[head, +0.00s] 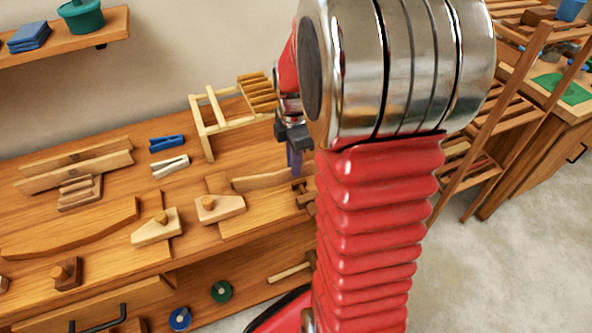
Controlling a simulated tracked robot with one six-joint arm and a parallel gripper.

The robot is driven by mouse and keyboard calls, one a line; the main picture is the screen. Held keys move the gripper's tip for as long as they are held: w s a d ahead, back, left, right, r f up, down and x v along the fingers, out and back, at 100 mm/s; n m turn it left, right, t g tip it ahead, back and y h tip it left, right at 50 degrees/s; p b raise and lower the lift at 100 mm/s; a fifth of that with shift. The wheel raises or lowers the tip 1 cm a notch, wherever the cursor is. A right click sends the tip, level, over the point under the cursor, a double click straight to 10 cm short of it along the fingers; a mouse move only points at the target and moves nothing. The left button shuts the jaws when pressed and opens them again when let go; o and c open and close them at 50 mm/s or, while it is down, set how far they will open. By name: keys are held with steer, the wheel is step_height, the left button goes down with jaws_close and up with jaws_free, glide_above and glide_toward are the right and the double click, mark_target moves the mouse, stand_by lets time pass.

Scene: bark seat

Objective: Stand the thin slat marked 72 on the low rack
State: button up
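No number 72 is legible on any piece, so I cannot tell which is the thin slat. Two long pale slats (75,170) lie side by side at the bench's left. A thin wavy-edged strip (268,180) lies just below and left of my gripper (294,160). A pale wooden frame (207,128) with several slats (258,92) at its right end stands at the back; it may be the low rack. My gripper points down over the bench, partly behind my red arm. Its fingers are small and dark, and I cannot see whether they hold anything.
The bench (110,240) also carries a blue clamp (167,143), a white clamp (170,166), knobbed wooden blocks (157,227) and a curved board (70,232). A wall shelf (60,48) is at upper left. A slatted wooden stand (500,130) is at right.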

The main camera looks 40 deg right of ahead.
jaws_close()
steer(key=shift+r, duration=0.1)
step_height(320, 180, up, 13)
stand_by(2.3)
steer(key=w+a+m, duration=1.1)
steer(key=w+a, duration=0.9)
steer(key=w, duration=0.3)
steer(key=shift+a+r+m, duration=0.2)
steer(key=shift+m, duration=0.2)
